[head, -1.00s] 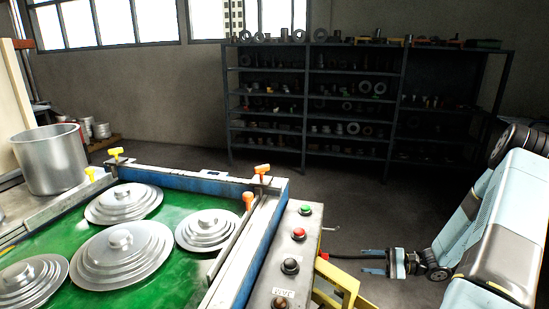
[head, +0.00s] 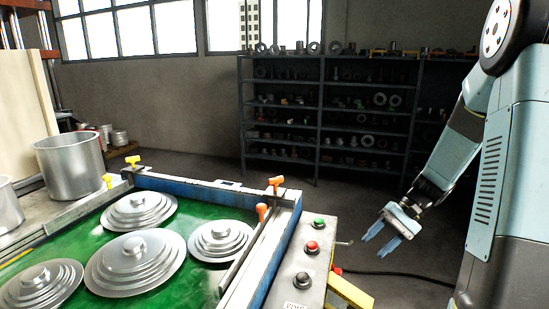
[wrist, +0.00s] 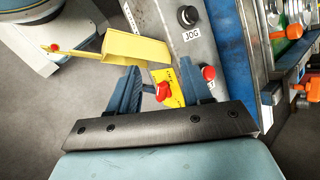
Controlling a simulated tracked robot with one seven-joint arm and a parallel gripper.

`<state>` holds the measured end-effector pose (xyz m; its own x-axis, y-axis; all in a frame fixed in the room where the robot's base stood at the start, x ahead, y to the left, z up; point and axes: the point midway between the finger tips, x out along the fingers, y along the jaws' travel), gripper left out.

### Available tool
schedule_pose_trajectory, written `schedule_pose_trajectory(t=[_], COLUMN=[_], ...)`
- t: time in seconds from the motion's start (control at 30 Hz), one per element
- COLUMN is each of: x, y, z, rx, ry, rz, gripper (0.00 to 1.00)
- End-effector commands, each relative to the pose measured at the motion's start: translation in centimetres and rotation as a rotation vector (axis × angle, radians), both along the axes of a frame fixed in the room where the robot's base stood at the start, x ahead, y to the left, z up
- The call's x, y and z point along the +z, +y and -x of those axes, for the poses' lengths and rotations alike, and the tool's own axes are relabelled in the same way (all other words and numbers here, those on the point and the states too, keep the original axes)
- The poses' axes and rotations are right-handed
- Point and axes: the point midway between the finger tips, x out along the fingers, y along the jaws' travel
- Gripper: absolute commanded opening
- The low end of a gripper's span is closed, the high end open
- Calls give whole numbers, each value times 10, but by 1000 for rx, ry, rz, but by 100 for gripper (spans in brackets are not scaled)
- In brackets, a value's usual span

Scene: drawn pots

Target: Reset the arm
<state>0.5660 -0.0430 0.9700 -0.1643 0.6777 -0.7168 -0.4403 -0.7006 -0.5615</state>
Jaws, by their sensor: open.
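My gripper (head: 378,241) hangs at the right in the head view, off the right side of the control box and apart from it. Its two blue fingers are spread, with nothing held between them. In the wrist view my gripper (wrist: 170,88) also shows open, with a red knob and a yellow tag seen beyond the fingers. My arm is bent, its forearm sloping down and left to the gripper.
A control box (head: 300,262) with several buttons and a yellow bracket (head: 348,292) stand left of the gripper. A green table (head: 190,277) holds stepped silver lids (head: 134,262). A silver pot (head: 70,168) stands behind. Dark shelves (head: 318,130) line the back wall.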

Motion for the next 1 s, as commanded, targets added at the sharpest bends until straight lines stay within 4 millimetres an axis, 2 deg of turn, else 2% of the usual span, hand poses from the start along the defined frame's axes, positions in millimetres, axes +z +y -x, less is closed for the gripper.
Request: schedule_pose_trajectory(t=[0.1, 0.5, 1.0], x=[23, 89, 158], y=[9, 30, 44], z=[11, 53, 115], rx=[42, 147, 208], ry=[-43, -207, -486], rz=[86, 353, 624], gripper=[49, 49, 49])
